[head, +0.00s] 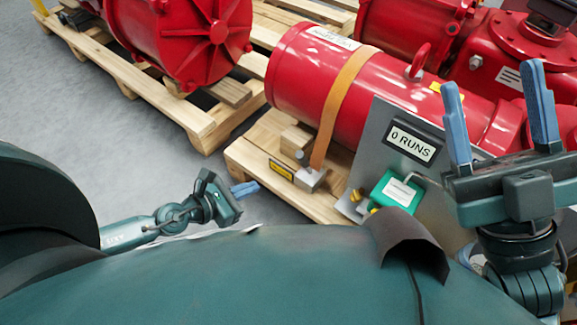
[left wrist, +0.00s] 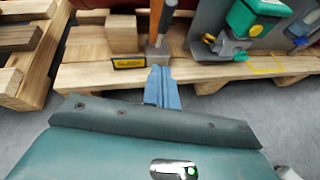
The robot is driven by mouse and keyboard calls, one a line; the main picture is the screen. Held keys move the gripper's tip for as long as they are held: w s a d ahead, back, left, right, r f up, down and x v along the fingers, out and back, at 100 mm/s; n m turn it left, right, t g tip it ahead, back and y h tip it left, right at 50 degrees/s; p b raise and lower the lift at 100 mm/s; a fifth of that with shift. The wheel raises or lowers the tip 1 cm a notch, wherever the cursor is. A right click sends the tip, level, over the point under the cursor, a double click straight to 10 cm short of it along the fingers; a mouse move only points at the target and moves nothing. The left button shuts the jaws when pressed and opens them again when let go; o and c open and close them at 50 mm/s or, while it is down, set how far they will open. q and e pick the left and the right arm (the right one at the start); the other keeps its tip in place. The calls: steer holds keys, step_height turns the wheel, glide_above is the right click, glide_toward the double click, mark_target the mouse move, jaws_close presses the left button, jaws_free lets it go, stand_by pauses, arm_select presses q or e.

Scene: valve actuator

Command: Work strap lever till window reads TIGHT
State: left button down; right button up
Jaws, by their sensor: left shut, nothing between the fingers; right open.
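An orange strap (head: 340,100) runs over the red cylinder down to a grey metal ratchet block (head: 312,180) at the pallet edge. My right gripper (head: 492,77) is open, fingers up, at the right.
A grey panel (head: 375,135) right of the strap carries a "0 RUNS" display (head: 411,142) and a green box (head: 397,191). The red cylinder (head: 300,75) lies on a wooden pallet (head: 250,150). Grey floor (head: 130,150) is clear at the left.

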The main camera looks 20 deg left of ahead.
arm_select(q)
glide_toward(305, 164)
step_height(305, 164, down, 4)
steer(key=w+a, duration=0.1)
steer(key=w+d, duration=0.1)
steer(key=w+d+r, duration=0.1)
steer(key=w, duration=0.1)
steer(key=shift+w+d+r, duration=0.1)
steer(key=shift+w, duration=0.25)
steer(key=shift+r, duration=0.1)
arm_select(e)
steer(key=shift+r, duration=0.2)
